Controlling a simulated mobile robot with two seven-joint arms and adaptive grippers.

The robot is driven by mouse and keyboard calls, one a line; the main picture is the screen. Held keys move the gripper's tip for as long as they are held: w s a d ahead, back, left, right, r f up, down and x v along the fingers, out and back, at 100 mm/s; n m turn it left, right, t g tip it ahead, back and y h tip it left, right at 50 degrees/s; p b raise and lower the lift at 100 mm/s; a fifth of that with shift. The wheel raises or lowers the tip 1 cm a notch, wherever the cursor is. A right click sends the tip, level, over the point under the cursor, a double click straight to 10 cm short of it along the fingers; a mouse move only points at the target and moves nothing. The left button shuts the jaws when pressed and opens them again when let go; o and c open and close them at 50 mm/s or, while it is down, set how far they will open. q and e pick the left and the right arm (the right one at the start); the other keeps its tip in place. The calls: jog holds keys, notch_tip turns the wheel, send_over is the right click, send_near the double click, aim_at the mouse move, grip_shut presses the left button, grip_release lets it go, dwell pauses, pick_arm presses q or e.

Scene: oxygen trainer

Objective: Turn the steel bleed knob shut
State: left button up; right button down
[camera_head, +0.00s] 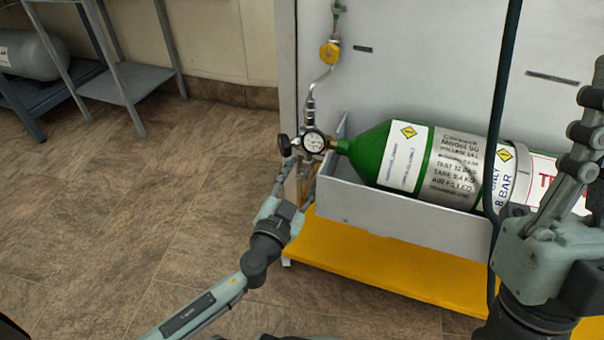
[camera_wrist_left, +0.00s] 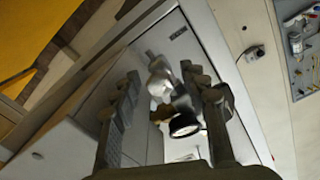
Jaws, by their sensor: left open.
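The regulator (camera_head: 309,141) with a round white-faced gauge (camera_head: 314,142) and a dark knob (camera_head: 285,146) sits at the neck of a green cylinder (camera_head: 370,153). My left gripper (camera_head: 297,178) is open just below and in front of the regulator. In the left wrist view, the open fingers of my left gripper (camera_wrist_left: 167,105) stand on both sides of a bright steel part (camera_wrist_left: 160,82) and a dark-rimmed gauge (camera_wrist_left: 185,125). I cannot tell which steel part is the bleed knob, or whether a finger touches it. My right gripper (camera_head: 588,125) is at the right edge, away from the regulator.
The cylinder lies in a grey trough (camera_head: 400,212) above a yellow shelf (camera_head: 380,264). A yellow valve (camera_head: 329,53) is on the pipe above the regulator. A dark hose (camera_head: 503,80) hangs in front of the cylinder.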

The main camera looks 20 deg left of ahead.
pick_arm(q)
grip_shut()
dwell(0.3)
